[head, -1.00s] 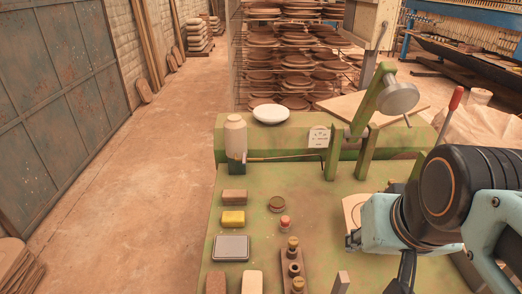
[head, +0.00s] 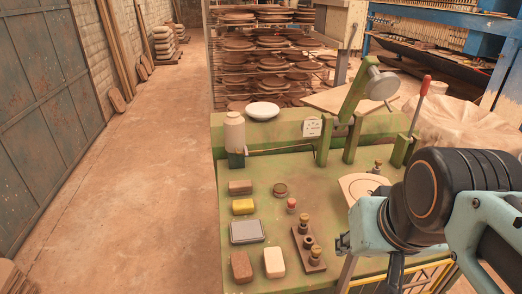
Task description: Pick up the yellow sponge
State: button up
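The yellow sponge (head: 243,206) is a small bright block lying on the green table (head: 320,195), toward its left side. It sits between a brown block behind it and a grey tin in front of it, apart from both. My arm comes in from the right side of the head view, well to the right of the sponge. My gripper (head: 390,284) hangs down near the bottom edge and is mostly cut off there, so I cannot see whether its fingers are open or shut. Nothing touches the sponge.
Near the sponge are a brown block (head: 240,187), a grey tin (head: 246,231), a round tin (head: 280,189) and a red-topped piece (head: 291,205). A brass-knobbed rack (head: 308,247), a brown bar (head: 241,266) and a cream bar (head: 274,262) lie in front. A green press lever (head: 352,105) rises behind.

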aim_at(244, 207)
jog(key=k+j+z, duration=0.15)
jog(key=j, duration=0.2)
jog(key=j+z, duration=0.1)
jog(key=j, duration=0.25)
jog(key=j+z, duration=0.25)
jog(key=j, duration=0.5)
jog(key=j+z, duration=0.3)
jog(key=j, duration=0.45)
jog(key=i+j+z, duration=0.1)
jog(key=j, duration=0.25)
jog(key=j+z, duration=0.15)
jog(key=j, duration=0.25)
jog(key=i+j+z, duration=0.1)
jog(key=j, duration=0.25)
jog(key=i+j+z, duration=0.15)
jog(key=i+j, duration=0.2)
jog(key=j, duration=0.2)
jog(key=i+j+z, duration=0.1)
jog(key=j, duration=0.25)
jog(key=i+j, duration=0.25)
jog(key=j, duration=0.15)
jog(key=l, duration=0.2)
